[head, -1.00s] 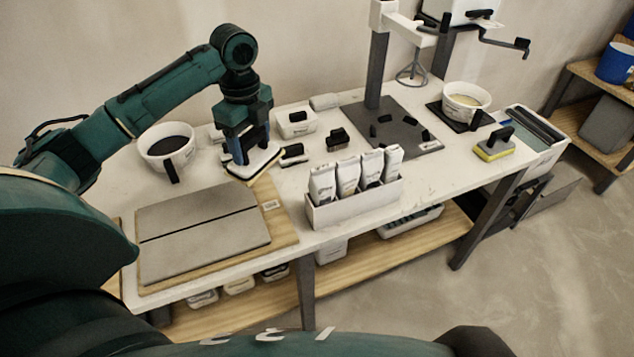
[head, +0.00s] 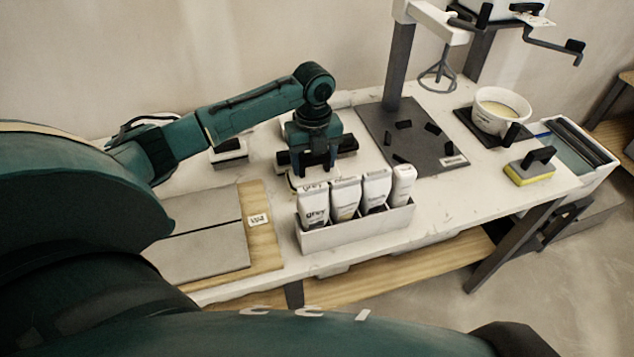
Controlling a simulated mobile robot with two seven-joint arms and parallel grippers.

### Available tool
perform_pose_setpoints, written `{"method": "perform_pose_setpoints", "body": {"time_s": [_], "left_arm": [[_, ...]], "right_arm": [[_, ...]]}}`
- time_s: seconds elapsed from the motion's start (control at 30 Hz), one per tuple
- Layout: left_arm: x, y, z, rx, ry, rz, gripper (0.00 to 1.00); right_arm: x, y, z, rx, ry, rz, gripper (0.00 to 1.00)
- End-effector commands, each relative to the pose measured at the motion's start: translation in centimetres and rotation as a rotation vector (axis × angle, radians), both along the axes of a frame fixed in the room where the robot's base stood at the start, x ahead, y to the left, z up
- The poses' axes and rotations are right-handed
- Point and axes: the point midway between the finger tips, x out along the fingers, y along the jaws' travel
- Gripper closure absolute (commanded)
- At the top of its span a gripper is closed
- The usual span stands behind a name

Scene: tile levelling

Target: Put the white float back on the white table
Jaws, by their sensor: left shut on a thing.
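My left gripper (head: 316,168) is shut on the white float, above the white table (head: 455,204). The fingers point down just behind the box of tubes. Only a pale edge of the white float (head: 294,182) shows below the fingers; the tubes hide most of it. I cannot tell whether the float touches the table top. My right gripper is not in view.
A white box of grout tubes (head: 345,232) stands directly in front of the gripper. A tiled board (head: 262,228) lies to the left. A dark mat (head: 411,140) with small black pieces lies to the right, near a bowl (head: 500,110) and a yellow sponge float (head: 529,170).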

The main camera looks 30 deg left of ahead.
Motion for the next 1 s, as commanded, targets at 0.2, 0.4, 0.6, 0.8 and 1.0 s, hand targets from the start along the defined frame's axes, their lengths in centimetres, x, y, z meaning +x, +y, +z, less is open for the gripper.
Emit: {"method": "perform_pose_setpoints", "body": {"time_s": [0.2, 0.4, 0.6, 0.8, 1.0], "left_arm": [[0.0, 0.0, -2.5, -0.001, -0.001, 0.001, 0.66], [0.0, -0.1, -4.8, -0.002, 0.001, 0.001, 0.66], [0.0, 0.0, -6.2, 0.0, -0.003, 0.0, 0.66], [0.0, 0.0, -6.3, -0.001, -0.002, 0.0, 0.66], [0.0, 0.0, -6.5, 0.0, -0.001, 0.0, 0.26]], "right_arm": [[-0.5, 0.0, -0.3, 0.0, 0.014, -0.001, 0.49], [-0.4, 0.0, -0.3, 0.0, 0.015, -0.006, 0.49], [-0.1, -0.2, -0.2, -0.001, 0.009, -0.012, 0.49], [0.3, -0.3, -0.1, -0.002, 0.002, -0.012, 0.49], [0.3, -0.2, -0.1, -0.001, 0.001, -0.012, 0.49]]}}
